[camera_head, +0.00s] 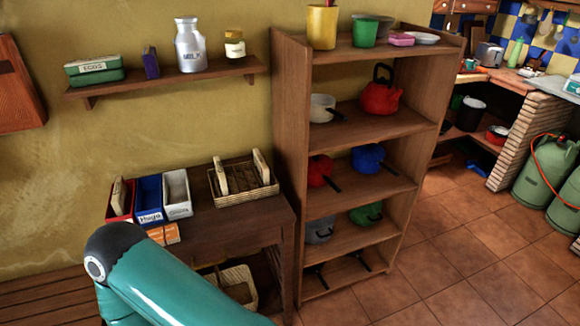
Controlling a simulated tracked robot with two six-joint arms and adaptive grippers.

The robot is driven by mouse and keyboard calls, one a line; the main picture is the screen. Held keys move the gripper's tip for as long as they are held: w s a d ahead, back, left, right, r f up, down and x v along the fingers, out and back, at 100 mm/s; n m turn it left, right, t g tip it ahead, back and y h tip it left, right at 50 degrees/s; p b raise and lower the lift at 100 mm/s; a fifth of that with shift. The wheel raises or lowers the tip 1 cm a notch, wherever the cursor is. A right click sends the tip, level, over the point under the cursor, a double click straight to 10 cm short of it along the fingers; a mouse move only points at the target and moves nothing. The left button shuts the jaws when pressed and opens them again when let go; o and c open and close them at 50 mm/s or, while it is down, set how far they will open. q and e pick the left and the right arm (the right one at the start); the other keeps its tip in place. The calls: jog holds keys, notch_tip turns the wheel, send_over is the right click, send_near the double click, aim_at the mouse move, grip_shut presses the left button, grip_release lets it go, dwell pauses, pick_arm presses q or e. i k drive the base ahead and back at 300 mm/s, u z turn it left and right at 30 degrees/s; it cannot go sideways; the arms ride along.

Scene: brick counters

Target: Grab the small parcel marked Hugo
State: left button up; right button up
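Two small orange parcels lie on the dark wooden side table, in front of the bins: a right one (172,233) and a left one (157,236). Their markings are too small to read, and my teal arm partly hides the left one. A blue bin (149,191) with a white label that seems to read Hugo stands behind them. A red bin (119,202) is on its left and a white bin (177,194) with an unclear label on its right. Neither of my grippers is in view.
A wicker basket (246,193) stands on the side table (233,225), right of the bins. A tall wooden shelf (291,130) with pots stands close on the right. A wall shelf (160,81) hangs above. Tiled floor (450,265) is clear at right.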

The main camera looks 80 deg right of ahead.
aim_at(260, 166)
jog(key=z, duration=3.4)
jog(key=k, duration=0.1)
jog(key=u, duration=2.1)
